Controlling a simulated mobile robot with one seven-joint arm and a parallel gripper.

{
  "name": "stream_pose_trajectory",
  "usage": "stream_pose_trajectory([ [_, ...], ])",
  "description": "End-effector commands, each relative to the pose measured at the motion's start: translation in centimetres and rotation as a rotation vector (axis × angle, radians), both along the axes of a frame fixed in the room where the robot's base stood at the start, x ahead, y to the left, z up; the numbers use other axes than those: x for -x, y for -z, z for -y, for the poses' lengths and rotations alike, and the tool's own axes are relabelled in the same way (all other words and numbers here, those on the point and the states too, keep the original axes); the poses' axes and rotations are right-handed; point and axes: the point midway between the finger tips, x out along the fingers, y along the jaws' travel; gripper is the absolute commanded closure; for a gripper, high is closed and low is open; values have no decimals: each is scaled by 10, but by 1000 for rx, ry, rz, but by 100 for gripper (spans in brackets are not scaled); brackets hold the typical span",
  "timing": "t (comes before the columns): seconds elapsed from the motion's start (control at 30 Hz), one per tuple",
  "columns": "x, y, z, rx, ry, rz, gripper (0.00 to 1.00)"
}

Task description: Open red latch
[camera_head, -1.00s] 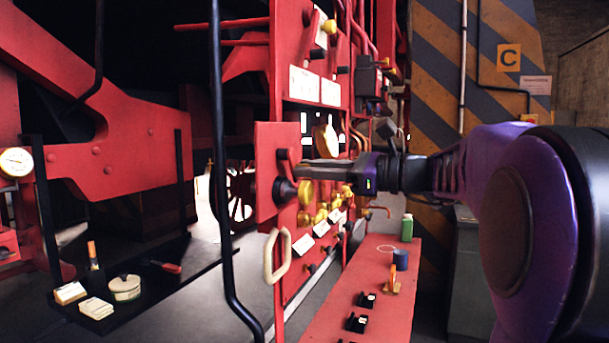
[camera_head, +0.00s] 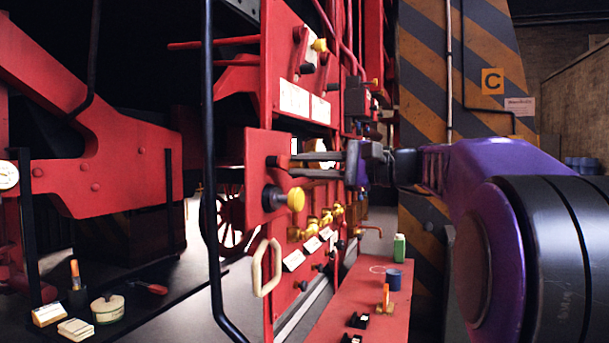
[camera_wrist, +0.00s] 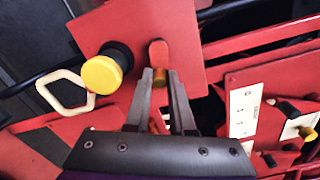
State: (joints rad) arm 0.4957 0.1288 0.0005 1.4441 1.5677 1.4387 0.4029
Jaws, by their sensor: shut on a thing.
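The red latch (camera_wrist: 158,53) is a small rounded red handle on a square red panel (camera_wrist: 185,22). In the wrist view my gripper (camera_wrist: 160,78) has its two dark fingers on either side of the latch's lower end, with a small gap showing between them. In the head view my gripper (camera_head: 293,166) reaches the panel (camera_head: 262,222) from the right, at the latch's height. The fingers partly hide the latch there. A yellow knob (camera_head: 296,199) on a black base sits just below the latch; it also shows in the wrist view (camera_wrist: 102,73).
A red bench (camera_head: 345,310) holds a green bottle (camera_head: 399,247), a blue cup (camera_head: 394,280) and small black parts. Brass valves (camera_head: 325,222) are behind the panel.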

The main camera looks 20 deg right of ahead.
Motion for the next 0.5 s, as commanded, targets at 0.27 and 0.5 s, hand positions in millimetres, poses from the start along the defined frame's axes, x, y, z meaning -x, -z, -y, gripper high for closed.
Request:
stream_pose_trajectory([
  [0.27,0,-2,0,45,0,62,100],
  [0.5,0,-3,0,53,0,74,100],
])
